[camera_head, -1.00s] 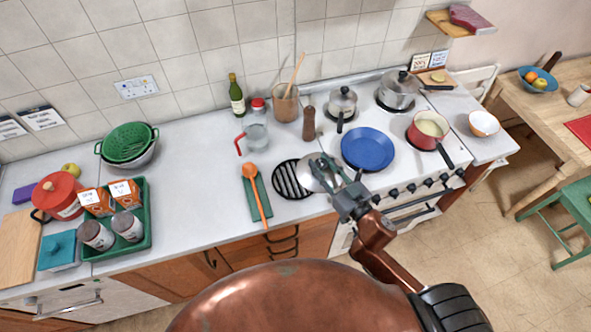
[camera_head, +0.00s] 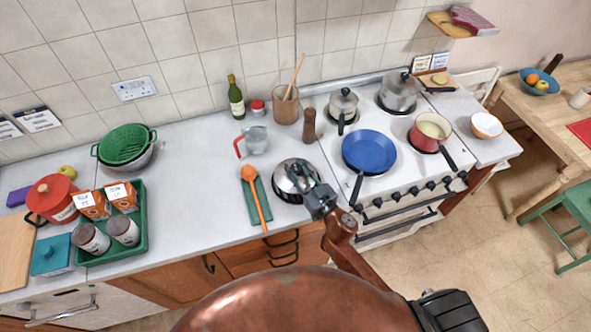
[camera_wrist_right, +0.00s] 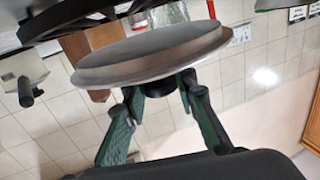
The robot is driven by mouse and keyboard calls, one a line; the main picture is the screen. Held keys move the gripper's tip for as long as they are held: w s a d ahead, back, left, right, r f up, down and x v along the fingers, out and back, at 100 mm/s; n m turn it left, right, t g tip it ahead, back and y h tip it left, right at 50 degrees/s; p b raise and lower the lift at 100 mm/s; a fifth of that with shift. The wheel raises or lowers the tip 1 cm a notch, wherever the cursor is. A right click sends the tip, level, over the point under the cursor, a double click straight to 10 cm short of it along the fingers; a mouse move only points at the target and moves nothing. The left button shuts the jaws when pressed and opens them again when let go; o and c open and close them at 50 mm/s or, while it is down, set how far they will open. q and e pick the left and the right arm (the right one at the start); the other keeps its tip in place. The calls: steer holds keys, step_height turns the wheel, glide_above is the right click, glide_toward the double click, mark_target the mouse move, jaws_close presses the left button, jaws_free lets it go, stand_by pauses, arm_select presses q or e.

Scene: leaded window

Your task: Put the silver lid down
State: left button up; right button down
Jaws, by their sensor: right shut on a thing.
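The silver lid (camera_head: 285,178) is over the round black slatted trivet (camera_head: 290,198) on the counter, left of the stove. It hides most of the trivet, whose dark edge shows around it. My right gripper (camera_head: 305,181) is shut on the lid's knob. In the right wrist view the lid (camera_wrist_right: 150,58) shows as a wide disc, with the gripper's fingers (camera_wrist_right: 160,88) at its knob. I cannot tell whether the lid touches the trivet. My left gripper is not in view.
The orange spoon (camera_head: 255,195) on a green rest lies just left of the trivet. A measuring jug (camera_head: 256,141) and a pepper mill (camera_head: 309,126) stand behind. The blue pan (camera_head: 369,151) is on the stove to the right. Counter between the spoon and green tray (camera_head: 137,235) is clear.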

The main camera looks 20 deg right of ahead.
steer(key=shift+s+f+b, duration=0.15)
steer(key=shift+f+b, duration=0.25)
steer(key=shift+f, duration=0.25)
steer(key=c, duration=1.6)
jaws_free()
steer(key=shift+f, duration=0.25)
steer(key=shift+r+p, duration=0.35)
steer(key=shift+r, duration=0.1)
steer(key=v, duration=0.7)
steer(key=r+v, duration=0.1)
steer(key=v, duration=0.3)
steer(key=shift+s+d+b, duration=0.2)
steer(key=shift+s+b, duration=0.15)
